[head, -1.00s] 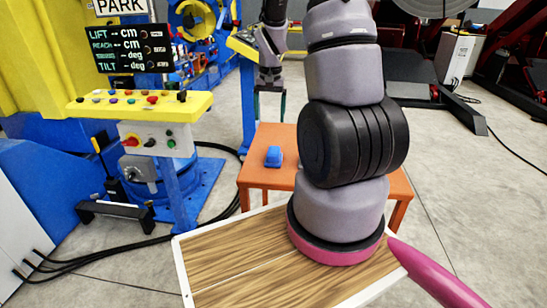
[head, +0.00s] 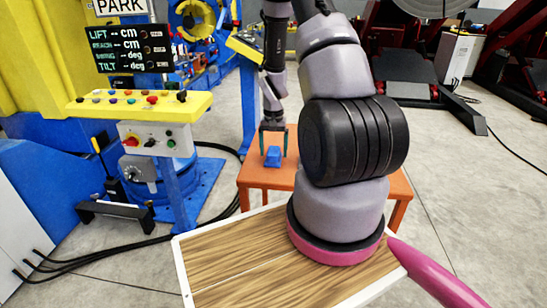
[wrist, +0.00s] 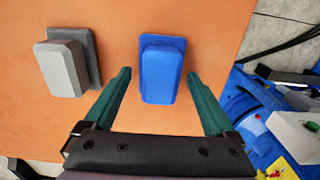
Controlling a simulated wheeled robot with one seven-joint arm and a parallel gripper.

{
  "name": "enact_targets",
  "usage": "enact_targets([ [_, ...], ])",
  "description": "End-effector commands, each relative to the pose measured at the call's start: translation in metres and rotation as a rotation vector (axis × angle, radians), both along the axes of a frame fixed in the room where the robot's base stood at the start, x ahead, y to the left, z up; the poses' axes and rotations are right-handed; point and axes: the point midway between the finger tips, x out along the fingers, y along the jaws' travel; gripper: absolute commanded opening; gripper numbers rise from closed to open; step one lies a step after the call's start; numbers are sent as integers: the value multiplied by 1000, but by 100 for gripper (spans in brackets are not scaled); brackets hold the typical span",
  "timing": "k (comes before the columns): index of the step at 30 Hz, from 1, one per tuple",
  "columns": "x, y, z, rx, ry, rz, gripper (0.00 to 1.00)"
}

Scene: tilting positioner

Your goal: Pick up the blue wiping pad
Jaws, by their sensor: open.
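The blue wiping pad (head: 273,156) lies on the orange table, near its left side in the head view. In the wrist view the blue pad (wrist: 161,70) lies between the two green fingers, apart from both. My gripper (head: 273,142) is open and points down over the pad in the head view. The wrist view shows my gripper (wrist: 160,85) with a finger on each side of the pad and nothing held. Whether the fingertips are down at the pad's height is hard to tell.
A grey pad (wrist: 64,68) lies on the orange table (wrist: 215,25), left of the blue one in the wrist view. The blue and yellow control stand (head: 150,105) is left of the table. Cables (head: 110,258) run over the floor.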

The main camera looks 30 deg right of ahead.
Motion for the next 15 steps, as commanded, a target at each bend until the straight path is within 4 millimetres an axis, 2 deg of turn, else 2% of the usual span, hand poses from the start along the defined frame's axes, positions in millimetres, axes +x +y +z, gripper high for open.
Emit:
enact_targets([
  [3, 0, 0, -8, 0, 0, 0, 90],
  [9, 0, 0, -9, 0, -1, 1, 90],
  [10, 0, 0, -9, 0, -1, 1, 86],
  [14, 0, 0, -8, 0, -1, 1, 36],
  [15, 0, 0, -8, 0, -1, 1, 21],
])
